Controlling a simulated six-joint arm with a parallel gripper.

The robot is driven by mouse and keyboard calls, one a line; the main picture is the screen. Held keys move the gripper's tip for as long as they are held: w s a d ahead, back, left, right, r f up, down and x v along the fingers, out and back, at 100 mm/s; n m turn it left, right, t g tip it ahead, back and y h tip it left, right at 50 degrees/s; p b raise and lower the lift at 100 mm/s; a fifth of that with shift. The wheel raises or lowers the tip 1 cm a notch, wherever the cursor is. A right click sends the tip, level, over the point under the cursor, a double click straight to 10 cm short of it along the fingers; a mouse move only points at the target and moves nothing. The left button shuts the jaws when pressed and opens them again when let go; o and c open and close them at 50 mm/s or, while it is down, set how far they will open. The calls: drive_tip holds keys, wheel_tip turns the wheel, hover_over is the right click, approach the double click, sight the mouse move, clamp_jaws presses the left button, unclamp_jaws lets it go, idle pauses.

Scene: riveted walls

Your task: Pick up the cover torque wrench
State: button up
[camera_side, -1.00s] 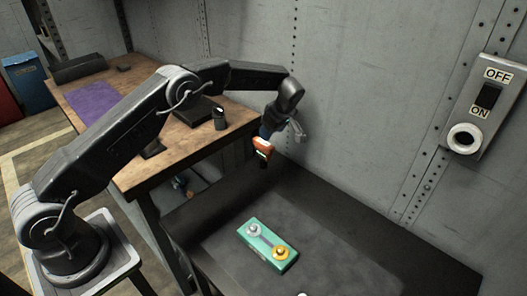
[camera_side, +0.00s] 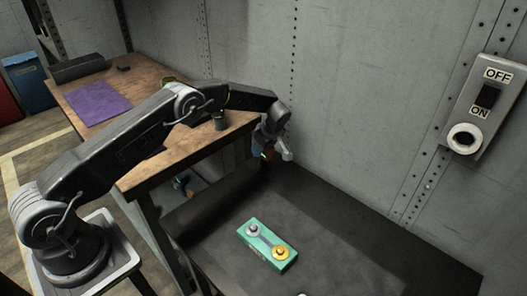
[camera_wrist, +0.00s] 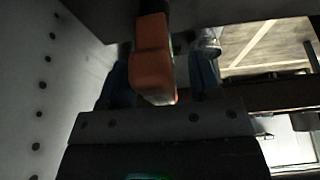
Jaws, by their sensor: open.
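My gripper (camera_side: 268,149) is in the air in front of the riveted wall, above the back left of the dark bench. In the wrist view its two blue fingers (camera_wrist: 160,82) stand apart, with an orange part between or in front of them; I cannot tell whether it belongs to the gripper. A green block (camera_side: 267,246) lies on the bench, well below and apart from the gripper. It carries a grey knob and a yellow knob with a grey bar between them. I cannot tell for sure which thing is the cover torque wrench.
The dark bench (camera_side: 360,240) is mostly bare around the block. A wooden table (camera_side: 140,80) with a purple mat (camera_side: 97,103) stands behind the arm. The riveted wall (camera_side: 370,110) closes the back, with an ON/OFF switch panel (camera_side: 482,105) at right.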

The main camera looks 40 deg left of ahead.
drive_tip(key=shift+c, duration=0.4)
clamp_jaws()
drive_tip(key=shift+r, duration=0.1)
